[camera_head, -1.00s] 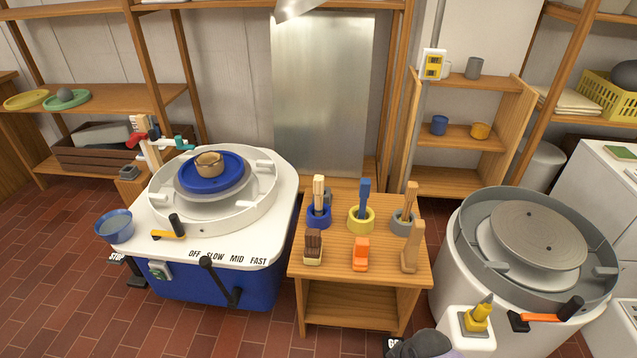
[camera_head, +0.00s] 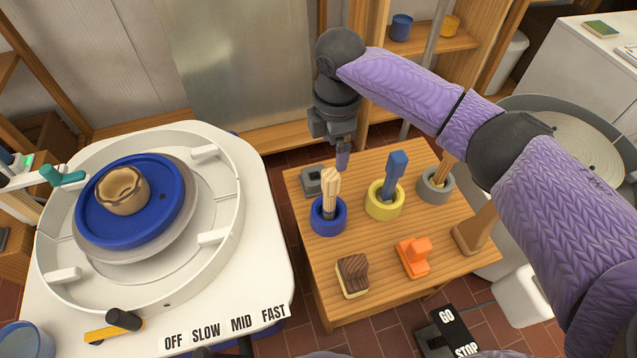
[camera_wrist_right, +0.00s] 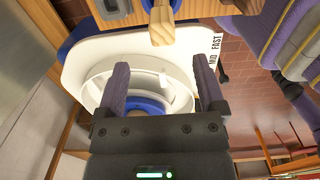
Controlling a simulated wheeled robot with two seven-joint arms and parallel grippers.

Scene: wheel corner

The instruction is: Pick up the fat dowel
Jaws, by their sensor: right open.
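A pale, thick wooden piece (camera_head: 330,188), which looks like the fat dowel, stands upright in a blue ring holder (camera_head: 328,222) on the small wooden table (camera_head: 300,180). A thinner wooden tool (camera_head: 445,168) leans in a grey holder (camera_head: 436,188). My right gripper (camera_head: 343,158) hangs above the table's back edge, just behind and above the pale piece, apart from it. In the right wrist view its two fingers (camera_wrist_right: 160,82) are spread with nothing between them. A wooden end (camera_wrist_right: 161,25) shows beyond them at the top. My left gripper is out of view.
A blue tool (camera_head: 395,175) stands in a yellow holder (camera_head: 384,203) beside the pale piece. A brush (camera_head: 353,275) and an orange tool (camera_head: 413,257) are in front.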

